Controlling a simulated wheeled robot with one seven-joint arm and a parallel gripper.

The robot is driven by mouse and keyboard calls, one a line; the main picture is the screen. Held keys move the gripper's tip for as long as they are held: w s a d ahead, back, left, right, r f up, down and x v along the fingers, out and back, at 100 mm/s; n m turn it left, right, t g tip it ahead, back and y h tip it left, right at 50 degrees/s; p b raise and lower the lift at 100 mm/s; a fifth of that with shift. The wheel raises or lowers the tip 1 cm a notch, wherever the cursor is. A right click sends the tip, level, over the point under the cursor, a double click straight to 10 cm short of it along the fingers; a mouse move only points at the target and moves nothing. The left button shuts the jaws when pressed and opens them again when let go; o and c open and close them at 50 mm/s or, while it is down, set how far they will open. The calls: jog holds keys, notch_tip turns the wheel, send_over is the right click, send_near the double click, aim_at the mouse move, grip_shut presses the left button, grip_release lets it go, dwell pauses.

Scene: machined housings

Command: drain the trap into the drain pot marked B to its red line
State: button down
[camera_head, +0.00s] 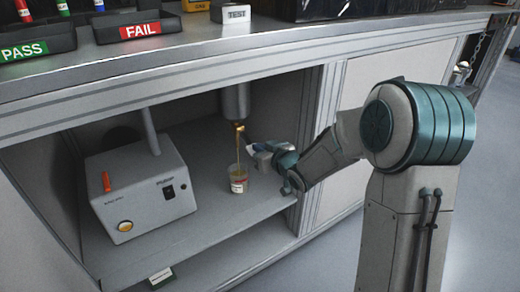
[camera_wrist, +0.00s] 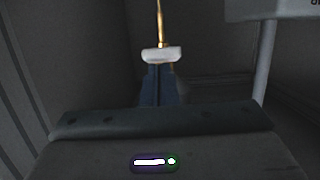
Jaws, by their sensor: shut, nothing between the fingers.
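The trap (camera_head: 236,101) is a grey cylinder hanging under the bench, with a brass tap (camera_head: 239,127) at its lower end. A thin amber stream runs down from the tap toward a small clear pot (camera_head: 238,179) on the cabinet shelf. The pot stands upright and has a pale label and red on its side. Its letter and exact liquid level are too small to read. My gripper (camera_head: 256,148) is shut and empty, just right of the stream and above the pot's height. In the wrist view the amber stream shows beyond my closed fingertips (camera_wrist: 162,54); the pot is not visible there.
A grey pump box (camera_head: 143,190) with a red switch and an upright pipe stands left on the shelf. The cabinet's right post (camera_head: 318,145) is close to my arm. PASS (camera_head: 35,42) and FAIL (camera_head: 140,28) trays sit on the bench above.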

jog(key=p+v, duration=0.4)
jog(key=v, duration=0.7)
jog(key=shift+s+d+f, duration=0.2)
jog(key=shift+f, duration=0.05)
jog(key=s+d+r+m+g+h+p, duration=0.25)
jog(key=d+r+h+p, duration=0.2)
jog(key=r+p, duration=0.4)
jog(key=s+d+r+m+g+h+p, duration=0.1)
jog(key=s+d+r+h+p, duration=0.3)
jog(key=r+p, duration=0.4)
jog(key=s+d+r+m+g+p, duration=0.1)
jog(key=s+r+m+g+p, duration=0.2)
jog(key=s+r+p, duration=0.9)
jog(key=s+r+g, duration=0.3)
jog(key=s+r, duration=0.2)
jog(key=s, duration=0.1)
jog(key=shift+d+r+p, duration=0.2)
jog(key=shift+d+p, duration=0.1)
jog(key=shift+d, duration=0.1)
jog(key=shift+s+a+m, duration=0.1)
jog(key=shift+m, duration=0.15)
